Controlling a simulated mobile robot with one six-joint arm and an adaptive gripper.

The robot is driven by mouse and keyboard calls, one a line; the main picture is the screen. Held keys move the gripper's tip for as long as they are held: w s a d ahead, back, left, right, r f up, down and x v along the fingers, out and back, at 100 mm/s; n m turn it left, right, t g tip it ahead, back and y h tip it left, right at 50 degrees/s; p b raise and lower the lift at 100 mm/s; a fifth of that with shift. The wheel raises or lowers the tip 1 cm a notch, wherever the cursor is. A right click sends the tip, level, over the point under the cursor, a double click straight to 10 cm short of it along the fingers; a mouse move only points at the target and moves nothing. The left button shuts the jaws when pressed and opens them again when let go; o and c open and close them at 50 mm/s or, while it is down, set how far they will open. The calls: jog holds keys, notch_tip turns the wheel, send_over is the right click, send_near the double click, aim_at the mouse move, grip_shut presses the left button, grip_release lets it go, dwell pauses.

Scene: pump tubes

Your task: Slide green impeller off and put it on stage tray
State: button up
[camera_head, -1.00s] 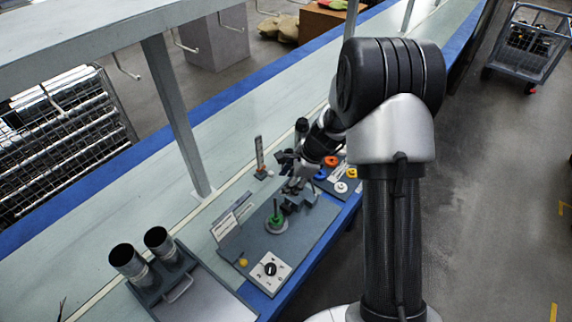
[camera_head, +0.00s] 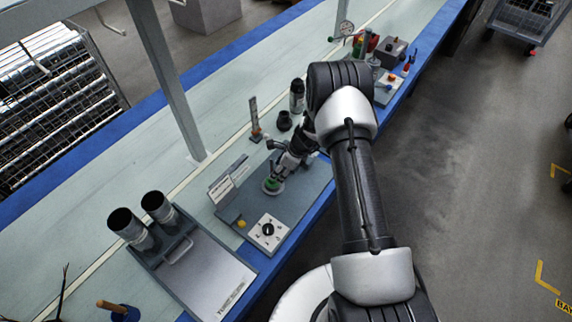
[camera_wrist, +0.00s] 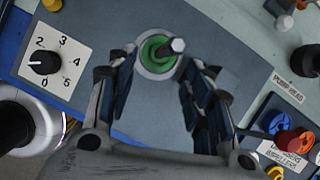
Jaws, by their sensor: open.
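The green impeller (camera_wrist: 157,50) sits around an upright grey shaft on a pale round base on the grey work mat (camera_wrist: 150,110). It also shows in the head view (camera_head: 272,184), partly covered by my gripper. My gripper (camera_wrist: 164,66) is open, pointing down over the impeller with one finger on each side. The impeller shows between the fingertips and just beyond them; I cannot tell whether they touch it. In the wrist view, coloured parts, red (camera_wrist: 285,140) and blue among them, lie at the lower right by a label reading "IMPELLERS". In the head view my arm covers that area.
A dial plate (camera_head: 268,232) and a yellow knob (camera_head: 241,223) are near the mat's front. A tray with two dark cylinders (camera_head: 158,207) stands to the left. A dark collar (camera_head: 284,120) and an upright gauge (camera_head: 254,118) stand behind the mat. Bare bench lies farther back.

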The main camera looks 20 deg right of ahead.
jog(key=b+x, duration=0.1)
jog(key=x, duration=0.6)
jog(key=shift+s, duration=0.1)
jog(key=shift+d, duration=0.1)
jog(key=shift+c, duration=0.2)
jog(key=c, duration=0.9)
jog(key=shift+o, duration=0.2)
jog(key=shift+r, duration=0.6)
notch_tip(320, 180, up, 17)
jog(key=p, duration=1.1)
dwell(1.9)
jog(key=shift+f, duration=0.1)
